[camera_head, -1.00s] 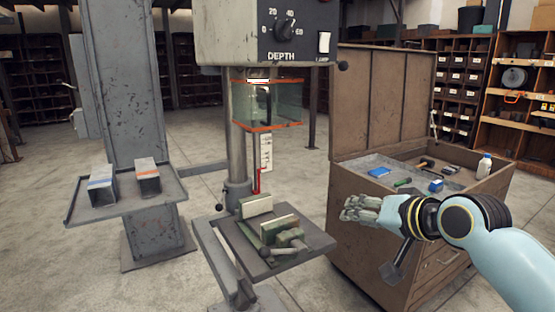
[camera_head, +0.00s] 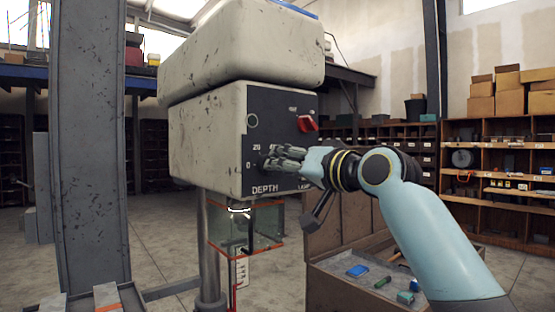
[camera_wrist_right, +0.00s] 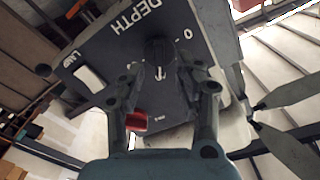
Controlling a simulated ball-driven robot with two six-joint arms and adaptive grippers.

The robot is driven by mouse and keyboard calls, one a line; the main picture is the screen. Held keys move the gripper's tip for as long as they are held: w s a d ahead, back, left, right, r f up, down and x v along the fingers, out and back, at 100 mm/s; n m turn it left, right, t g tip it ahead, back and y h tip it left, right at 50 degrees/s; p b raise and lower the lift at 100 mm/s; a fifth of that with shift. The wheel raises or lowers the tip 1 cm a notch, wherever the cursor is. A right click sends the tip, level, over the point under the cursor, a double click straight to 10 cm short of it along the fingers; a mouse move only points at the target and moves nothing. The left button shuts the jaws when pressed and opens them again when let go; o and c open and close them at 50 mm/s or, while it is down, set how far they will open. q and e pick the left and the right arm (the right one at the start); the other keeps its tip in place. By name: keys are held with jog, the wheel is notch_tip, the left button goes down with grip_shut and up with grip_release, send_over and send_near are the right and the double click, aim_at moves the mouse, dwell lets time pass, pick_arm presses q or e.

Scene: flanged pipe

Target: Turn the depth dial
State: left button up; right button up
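The depth dial (camera_wrist_right: 158,50) is a black knob on the dark front panel, beside the DEPTH lettering and the 0 mark in the right wrist view. In the head view the fingers largely cover it. My right gripper (camera_head: 283,158) is up against the panel region in the head view. In the right wrist view my right gripper (camera_wrist_right: 160,75) has its two fingers apart, with the dial between and just beyond the tips. I cannot tell whether they touch it. My left gripper is in neither view.
The pale drill head (camera_head: 240,55) carries the panel. A red switch (camera_head: 307,123) sits at its upper right; a white lamp switch (camera_wrist_right: 88,78) is near the dial. A clear guard (camera_head: 250,225) hangs below.

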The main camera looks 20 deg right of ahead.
jog(key=shift+x, duration=1.2)
grip_shut()
